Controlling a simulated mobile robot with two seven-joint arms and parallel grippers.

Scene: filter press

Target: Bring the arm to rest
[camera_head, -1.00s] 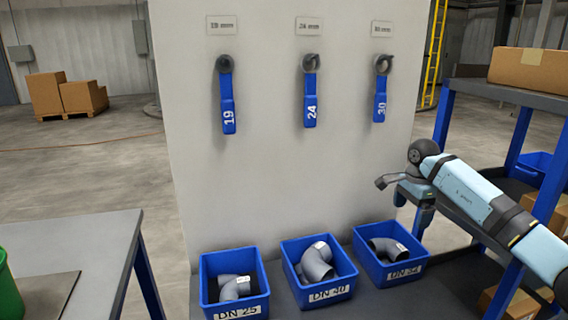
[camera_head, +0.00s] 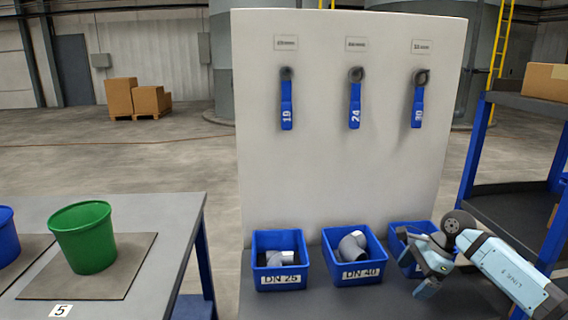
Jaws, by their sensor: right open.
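My right arm comes in from the right in the head view. Its gripper (camera_head: 412,248) is open and is seen in front of the rightmost blue bin (camera_head: 396,236), hiding much of it. Whether it touches the bin I cannot tell. No held object shows in the gripper. My left gripper is not in view.
A white panel (camera_head: 350,180) carries three blue wrenches, 19 (camera_head: 286,105), 24 (camera_head: 354,105) and 30 (camera_head: 417,107). Bins DN 25 (camera_head: 280,283) and DN 40 (camera_head: 358,273) hold grey elbows. A green bucket (camera_head: 85,240) stands on the left table (camera_head: 165,215). A blue shelf (camera_head: 470,150) stands at right.

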